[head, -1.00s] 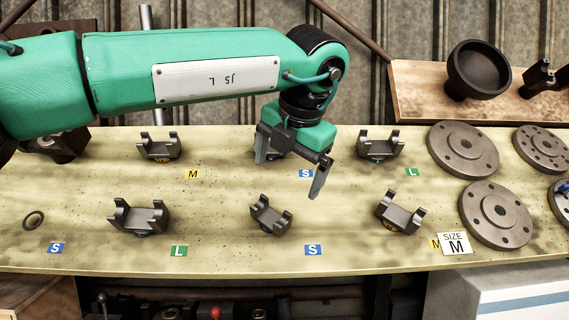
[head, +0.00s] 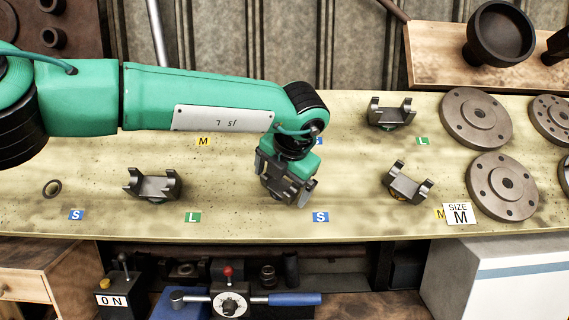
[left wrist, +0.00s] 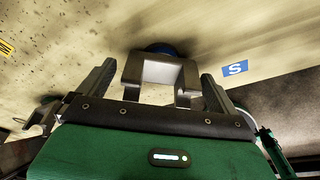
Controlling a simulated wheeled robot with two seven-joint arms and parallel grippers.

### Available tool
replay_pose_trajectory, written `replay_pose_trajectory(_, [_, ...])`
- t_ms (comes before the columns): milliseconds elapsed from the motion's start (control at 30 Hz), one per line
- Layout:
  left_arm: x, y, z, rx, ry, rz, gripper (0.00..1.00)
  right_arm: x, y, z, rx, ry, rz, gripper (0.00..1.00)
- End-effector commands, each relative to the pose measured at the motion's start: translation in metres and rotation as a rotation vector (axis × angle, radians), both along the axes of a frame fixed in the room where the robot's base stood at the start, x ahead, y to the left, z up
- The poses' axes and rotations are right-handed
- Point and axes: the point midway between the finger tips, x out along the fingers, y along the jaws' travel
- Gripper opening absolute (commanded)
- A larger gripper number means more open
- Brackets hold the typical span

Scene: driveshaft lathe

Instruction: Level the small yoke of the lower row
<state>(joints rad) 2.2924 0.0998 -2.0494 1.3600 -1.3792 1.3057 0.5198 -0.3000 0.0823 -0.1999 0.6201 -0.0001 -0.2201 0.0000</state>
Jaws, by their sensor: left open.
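The small yoke of the lower row is a dark grey U-shaped fork, by the blue S label (head: 320,217). In the head view it is mostly hidden by my left gripper (head: 287,190), which is down over it. In the left wrist view the yoke (left wrist: 160,57) stands between the two open fingers of my left gripper (left wrist: 158,72), with a gap showing on each side. A bit of blue shows behind the yoke, and the blue S label (left wrist: 235,69) lies to its right. I cannot tell how far the yoke is tilted now. My right gripper is out of view.
On the same board, a larger yoke (head: 152,185) stands to the left and a tilted yoke (head: 406,183) to the right. Another yoke (head: 390,112) stands in the upper row. Round flanges (head: 503,185) and a size M sign (head: 459,214) are at the right.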

Motion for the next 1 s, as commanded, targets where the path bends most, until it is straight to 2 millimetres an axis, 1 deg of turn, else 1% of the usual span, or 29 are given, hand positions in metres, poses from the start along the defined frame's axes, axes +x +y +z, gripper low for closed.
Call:
replay_pose_trajectory(100, [0.0021,0.0007,-0.0038,0.001,0.001,0.0,0.96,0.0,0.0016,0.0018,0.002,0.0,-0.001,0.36])
replay_pose_trajectory(333, [0.0022,0.0006,-0.0046,0.001,0.0,-0.001,0.96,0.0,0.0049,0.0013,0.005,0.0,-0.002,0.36])
replay_pose_trajectory(367, [0.0022,0.0005,-0.0045,0.001,0.0,-0.001,0.92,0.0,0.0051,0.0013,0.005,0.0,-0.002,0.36])
replay_pose_trajectory(400, [0.0022,0.0005,-0.0044,0.001,0.0,-0.001,0.85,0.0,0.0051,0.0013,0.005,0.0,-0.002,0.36])
replay_pose_trajectory(467, [0.0021,0.0006,-0.0043,0.001,0.0,-0.001,0.73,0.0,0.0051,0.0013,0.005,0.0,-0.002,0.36])
replay_pose_trajectory(600, [0.002,0.0005,-0.0041,0.001,0.0,-0.001,0.45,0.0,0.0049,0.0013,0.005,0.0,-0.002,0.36])
replay_pose_trajectory(667, [0.0022,0.0006,-0.0041,0.001,0.0,-0.001,0.34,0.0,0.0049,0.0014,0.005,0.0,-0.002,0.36])
replay_pose_trajectory(700, [0.0021,0.0005,-0.004,0.001,0.0,-0.001,0.65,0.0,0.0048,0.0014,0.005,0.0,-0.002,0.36])
replay_pose_trajectory(767, [0.0021,0.0005,-0.004,0.0,0.0,0.0,0.53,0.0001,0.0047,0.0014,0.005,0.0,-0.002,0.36])
replay_pose_trajectory(800, [0.0021,0.0005,-0.004,0.0,0.0,0.0,0.45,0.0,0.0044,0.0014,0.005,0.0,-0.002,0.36])
replay_pose_trajectory(867, [0.0021,0.0006,-0.0038,0.0,0.0,0.0,0.34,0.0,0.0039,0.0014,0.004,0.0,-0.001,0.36])
replay_pose_trajectory(933, [0.0021,0.0005,-0.0037,0.0,0.0,0.0,0.2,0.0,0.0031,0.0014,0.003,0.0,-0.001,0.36])
replay_pose_trajectory(967, [0.0021,0.0005,-0.0037,0.0,0.0,0.0,0.15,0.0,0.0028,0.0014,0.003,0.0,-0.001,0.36])
replay_pose_trajectory(1000, [0.0023,0.0006,-0.0025,-0.001,-0.002,0.0,0.15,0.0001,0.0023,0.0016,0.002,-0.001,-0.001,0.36])
